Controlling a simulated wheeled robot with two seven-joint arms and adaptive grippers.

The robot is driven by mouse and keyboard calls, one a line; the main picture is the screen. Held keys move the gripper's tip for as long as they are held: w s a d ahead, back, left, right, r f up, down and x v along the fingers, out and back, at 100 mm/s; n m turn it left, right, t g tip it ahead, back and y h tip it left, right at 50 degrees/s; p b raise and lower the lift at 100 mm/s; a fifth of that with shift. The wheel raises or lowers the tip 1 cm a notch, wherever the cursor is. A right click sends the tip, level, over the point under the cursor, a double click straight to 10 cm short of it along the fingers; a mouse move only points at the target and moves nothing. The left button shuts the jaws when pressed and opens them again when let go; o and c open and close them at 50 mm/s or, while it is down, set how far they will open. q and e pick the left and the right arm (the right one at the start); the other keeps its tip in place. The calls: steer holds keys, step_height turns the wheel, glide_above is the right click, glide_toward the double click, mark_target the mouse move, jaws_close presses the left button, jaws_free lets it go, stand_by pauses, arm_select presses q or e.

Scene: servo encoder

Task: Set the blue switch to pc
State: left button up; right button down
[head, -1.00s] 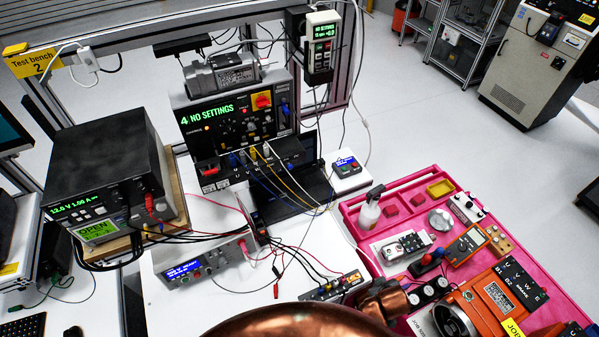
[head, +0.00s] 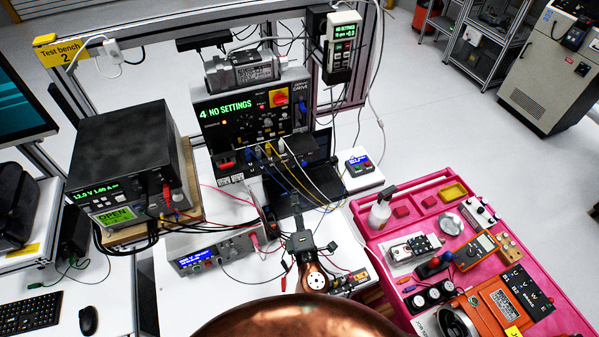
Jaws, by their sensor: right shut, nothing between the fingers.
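My right gripper (head: 297,212) reaches up from the bottom centre on its copper arm, over the white bench top; its dark fingers look shut and empty. It points toward the laptop and the front of the drive unit (head: 262,115), which reads "4 NO SETTINGS". A blue part (head: 301,116) shows at the right side of that unit's panel. A small control box (head: 358,163) with a blue display stands right of the laptop. I cannot tell which blue part is the switch, and no "pc" label is legible. My left gripper is not in view.
A black power supply (head: 125,160) stands at left, with cables running to the drive. A grey instrument (head: 212,250) lies in front. A small box (head: 352,282) is partly hidden by my arm. The pink tray (head: 372,245) at right is crowded. Loose wires cross the bench.

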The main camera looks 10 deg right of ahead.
steer(key=shift+a+r, duration=0.1)
steer(key=shift+a, duration=0.2)
steer(key=shift+w, duration=0.1)
steer(key=p, duration=0.3)
glide_toward(303, 162)
steer(key=w+a, duration=0.2)
steer(key=a, duration=0.1)
steer(key=w+a+f, duration=0.1)
steer(key=w+a, duration=0.2)
steer(key=shift+w+f, duration=0.2)
steer(key=shift+w, duration=0.15)
steer(key=d, duration=0.1)
steer(key=d+p, duration=0.1)
steer(key=d, duration=0.1)
steer(key=shift+w+d+r, duration=0.15)
steer(key=shift+w+r, duration=0.1)
steer(key=shift+w, duration=0.1)
steer(key=shift+d, duration=0.3)
steer(key=shift+w, duration=0.1)
steer(key=shift+f, duration=0.1)
